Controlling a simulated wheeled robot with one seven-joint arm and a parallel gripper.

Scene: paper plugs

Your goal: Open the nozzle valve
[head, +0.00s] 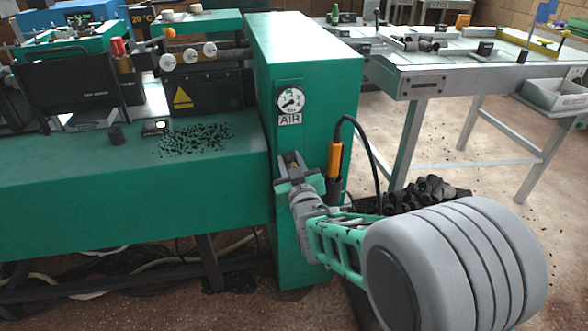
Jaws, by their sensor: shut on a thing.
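A tall green cabinet (310,60) carries a round pressure gauge (291,101) with an AIR label (290,119) under it. My gripper (289,164) is at the cabinet's front face just below this label. It is shut on a small part there, which I take to be the nozzle valve. The fingers hide most of the valve, so I cannot tell how far it is turned. An orange-handled air nozzle (335,160) with a black hose hangs upright just right of my gripper.
A green machine bench (130,210) with scattered black bits (195,140) is at the left. A pile of dark plugs (425,190) lies low behind my arm. A grey table (430,85) stands at the back right, with open floor in front of it.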

